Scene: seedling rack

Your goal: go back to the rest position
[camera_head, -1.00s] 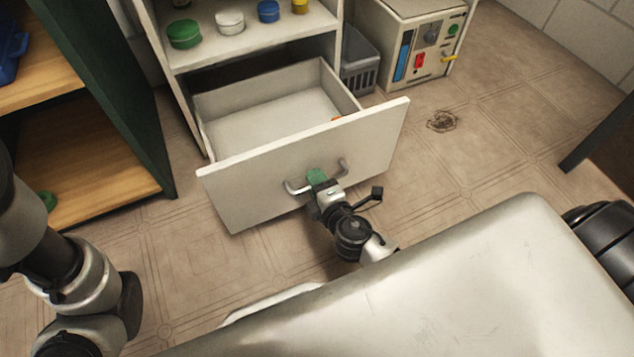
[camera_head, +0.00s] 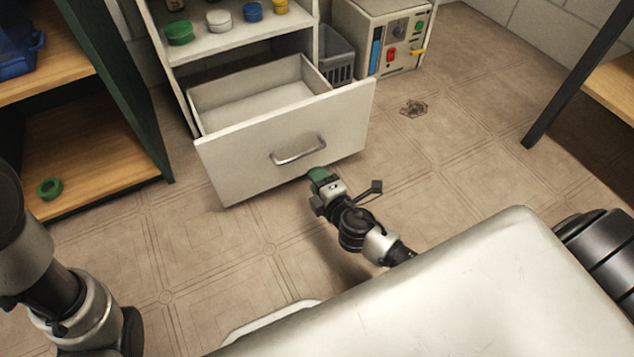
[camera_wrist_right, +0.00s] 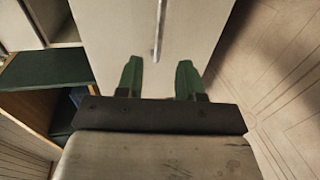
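My right gripper (camera_head: 318,177) is in front of the open drawer (camera_head: 285,140), below and right of its metal handle (camera_head: 299,150). In the right wrist view my right gripper (camera_wrist_right: 160,78) has its two green fingers apart with nothing between them. The drawer handle (camera_wrist_right: 159,30) lies ahead of the fingertips, clear of them. In the head view my left arm enters at the left edge; its gripper is out of view.
A wooden shelf (camera_head: 95,150) with a green ring (camera_head: 49,188) stands at the left. A grey bin (camera_head: 335,55) and a control box (camera_head: 385,40) stand behind the drawer. A dark table leg (camera_head: 570,85) is at the right. The floor between is open.

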